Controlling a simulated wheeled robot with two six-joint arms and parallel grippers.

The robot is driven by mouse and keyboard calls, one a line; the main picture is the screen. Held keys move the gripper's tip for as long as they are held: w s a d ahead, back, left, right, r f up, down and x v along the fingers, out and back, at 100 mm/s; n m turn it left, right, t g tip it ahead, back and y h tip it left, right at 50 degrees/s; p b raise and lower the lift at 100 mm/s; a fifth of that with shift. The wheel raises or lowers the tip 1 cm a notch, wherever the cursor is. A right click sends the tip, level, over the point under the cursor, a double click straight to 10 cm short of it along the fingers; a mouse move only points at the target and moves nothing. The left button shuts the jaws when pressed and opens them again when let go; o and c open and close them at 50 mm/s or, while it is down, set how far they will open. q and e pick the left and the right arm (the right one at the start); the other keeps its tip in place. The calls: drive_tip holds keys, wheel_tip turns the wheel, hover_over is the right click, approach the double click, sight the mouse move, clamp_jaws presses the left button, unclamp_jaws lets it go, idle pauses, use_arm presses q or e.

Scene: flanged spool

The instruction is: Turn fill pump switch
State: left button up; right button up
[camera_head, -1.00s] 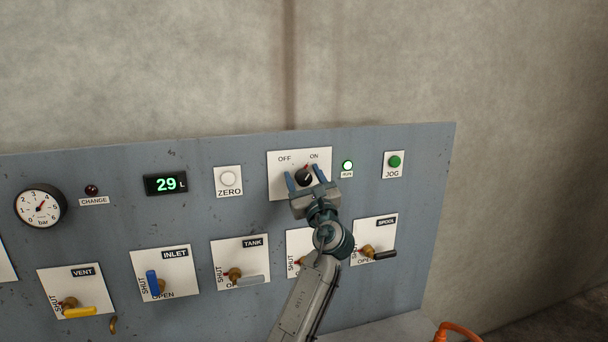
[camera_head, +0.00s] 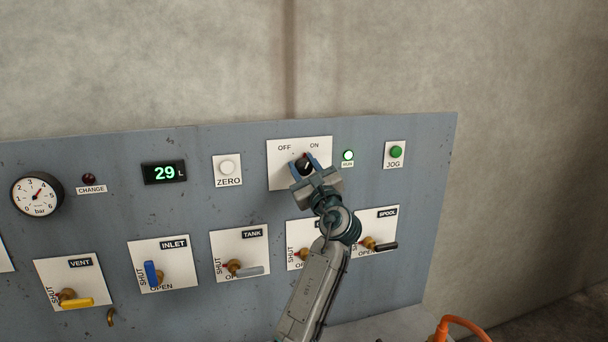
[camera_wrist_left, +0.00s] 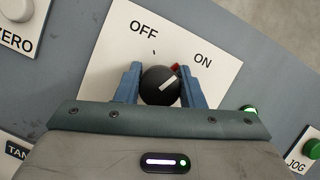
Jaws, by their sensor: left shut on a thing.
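The fill pump switch is a round black knob (camera_head: 304,165) on a white plate (camera_head: 279,179) marked OFF and ON. In the left wrist view, the knob (camera_wrist_left: 157,88) has a white line slanting up and right, towards the ON side. A small red mark (camera_wrist_left: 175,68) shows at its upper right edge. My left gripper (camera_head: 305,165) is shut on the knob, with one blue finger on each side; both fingers also show in the left wrist view. The RUN lamp (camera_head: 348,155) glows green. My right gripper is in neither view.
Several valve handles, including SPOOL (camera_head: 384,246), sit below, partly behind my left arm. An orange hose (camera_head: 460,323) is at lower right.

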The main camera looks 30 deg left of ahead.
use_arm(q)
drive_tip(key=n+b, duration=0.1)
drive_tip(key=n+g+b, duration=0.1)
drive_tip(key=n+g, duration=0.1)
drive_tip(key=n, duration=0.1)
drive_tip(key=shift+f+b, duration=0.25)
drive_tip(key=shift+b, duration=0.15)
drive_tip(key=n+g+b, duration=0.1)
drive_tip(key=n+b, duration=0.1)
drive_tip(key=n, duration=0.1)
drive_tip(key=shift+g+y, duration=0.3)
drive_tip(key=n+g+b, duration=0.1)
drive_tip(key=n+b, duration=0.1)
drive_tip(key=n, duration=0.2)
drive_tip(key=shift+h, duration=0.4)
drive_tip(key=shift+s+n+g+h+b, duration=0.1)
drive_tip(key=shift+n+g+h+b, duration=0.45)
drive_tip(key=shift+n, duration=0.95)
drive_tip(key=o, duration=1)
drive_tip(key=shift+r, duration=0.1)
